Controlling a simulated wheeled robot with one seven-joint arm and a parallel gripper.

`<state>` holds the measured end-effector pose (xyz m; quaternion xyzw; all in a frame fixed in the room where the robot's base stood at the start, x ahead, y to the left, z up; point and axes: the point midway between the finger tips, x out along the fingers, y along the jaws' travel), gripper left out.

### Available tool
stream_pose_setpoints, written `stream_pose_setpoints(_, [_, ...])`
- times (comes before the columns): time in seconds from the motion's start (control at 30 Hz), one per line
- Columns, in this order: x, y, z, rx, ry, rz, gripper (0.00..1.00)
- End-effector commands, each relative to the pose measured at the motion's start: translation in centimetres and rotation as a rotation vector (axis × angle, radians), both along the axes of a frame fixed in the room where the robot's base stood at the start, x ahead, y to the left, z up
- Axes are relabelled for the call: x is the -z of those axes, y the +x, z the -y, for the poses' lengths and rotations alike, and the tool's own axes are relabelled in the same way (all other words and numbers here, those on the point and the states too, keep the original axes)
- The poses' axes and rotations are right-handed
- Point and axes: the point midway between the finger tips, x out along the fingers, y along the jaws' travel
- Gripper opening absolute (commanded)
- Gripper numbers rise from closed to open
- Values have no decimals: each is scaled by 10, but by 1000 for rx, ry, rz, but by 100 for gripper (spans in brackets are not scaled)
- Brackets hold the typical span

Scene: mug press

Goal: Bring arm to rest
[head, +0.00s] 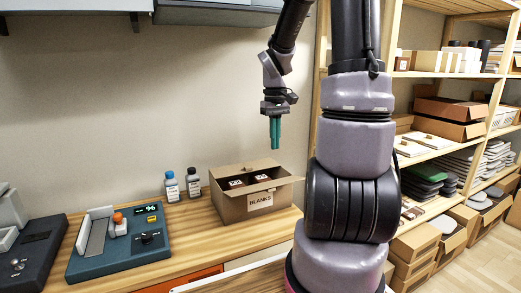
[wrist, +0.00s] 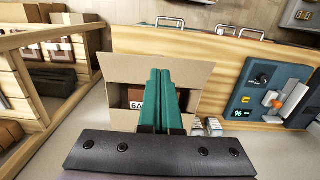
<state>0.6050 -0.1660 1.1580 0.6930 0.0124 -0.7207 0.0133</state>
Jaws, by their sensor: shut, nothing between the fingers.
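My gripper (head: 275,132) has teal fingers that are pressed together, with nothing between them. In the head view it points down and hangs in the air above the open cardboard box labelled BLANKS (head: 262,203). In the wrist view the shut fingers (wrist: 165,85) cover part of the same box (wrist: 127,72). Dark boxes with white labels (head: 262,179) lie inside the cardboard box. My arm is raised, its upper links in front of the wall.
A mug press (head: 112,245) with an orange knob and a lit display stands on the wooden counter, left of the box. Two bottles (head: 172,187) stand by the wall. Shelves (head: 445,140) with boxes and stacks fill the right side. The air around my gripper is clear.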

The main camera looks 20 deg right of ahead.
Motion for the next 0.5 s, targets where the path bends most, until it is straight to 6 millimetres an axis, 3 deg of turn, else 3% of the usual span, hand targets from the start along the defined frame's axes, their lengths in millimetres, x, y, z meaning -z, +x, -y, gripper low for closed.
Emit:
stream_pose_setpoints(0.27, [-11, -4, -6, 13, -11, 22, 0])
stream_pose_setpoints(0.5, [-71, -33, -42, 126, -36, 200, 0])
